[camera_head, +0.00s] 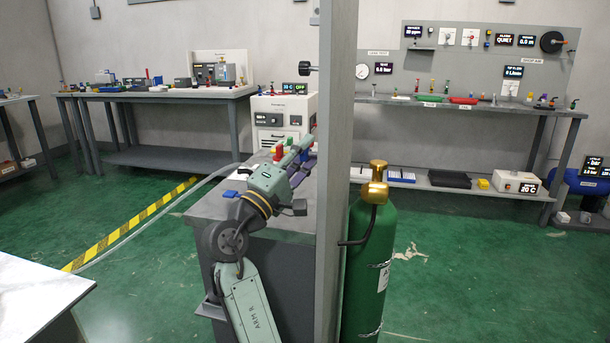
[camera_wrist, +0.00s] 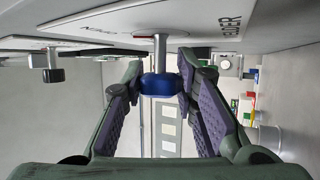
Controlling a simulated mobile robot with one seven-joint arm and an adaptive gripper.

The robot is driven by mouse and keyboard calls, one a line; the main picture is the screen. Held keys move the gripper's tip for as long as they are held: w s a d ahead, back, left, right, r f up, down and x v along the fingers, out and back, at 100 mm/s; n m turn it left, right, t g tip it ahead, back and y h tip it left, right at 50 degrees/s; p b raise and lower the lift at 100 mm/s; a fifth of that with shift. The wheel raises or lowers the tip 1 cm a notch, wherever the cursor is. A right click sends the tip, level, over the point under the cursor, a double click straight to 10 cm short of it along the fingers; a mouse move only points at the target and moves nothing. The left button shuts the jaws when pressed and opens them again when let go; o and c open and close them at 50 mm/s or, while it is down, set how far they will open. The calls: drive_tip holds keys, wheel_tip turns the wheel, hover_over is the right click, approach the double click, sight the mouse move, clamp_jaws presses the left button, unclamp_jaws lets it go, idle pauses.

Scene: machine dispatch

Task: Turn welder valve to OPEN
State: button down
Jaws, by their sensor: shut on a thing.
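In the wrist view a blue valve knob (camera_wrist: 160,86) sits on a short metal stem (camera_wrist: 160,48) that comes out of a white panel (camera_wrist: 215,14). My gripper (camera_wrist: 161,76) is shut on the blue knob, with one purple-padded finger on each side. Lettering on the panel seems to read OPEN beside the stem, seen upside down. The knob cannot be made out in the head view.
A grey post (camera_head: 338,90) stands just right of my arm. A green gas cylinder (camera_head: 370,260) with a brass top is beside it. Red and green items (camera_head: 279,154) stand on the bench (camera_head: 215,205) next to my arm. Another knob (camera_wrist: 52,75) juts from the panel.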

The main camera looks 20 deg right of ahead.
drive_tip(key=m+h+b, duration=0.1)
drive_tip(key=b, duration=0.2)
drive_tip(key=shift+f, duration=0.3)
drive_tip(key=shift+r+h+b, duration=0.15)
drive_tip(key=shift+h+b, duration=0.25)
drive_tip(key=shift+b, duration=0.15)
drive_tip(key=shift+r, duration=0.15)
drive_tip(key=c, duration=1.2)
unclamp_jaws()
drive_tip(key=shift+c, duration=0.2)
drive_tip(key=v, duration=1.2)
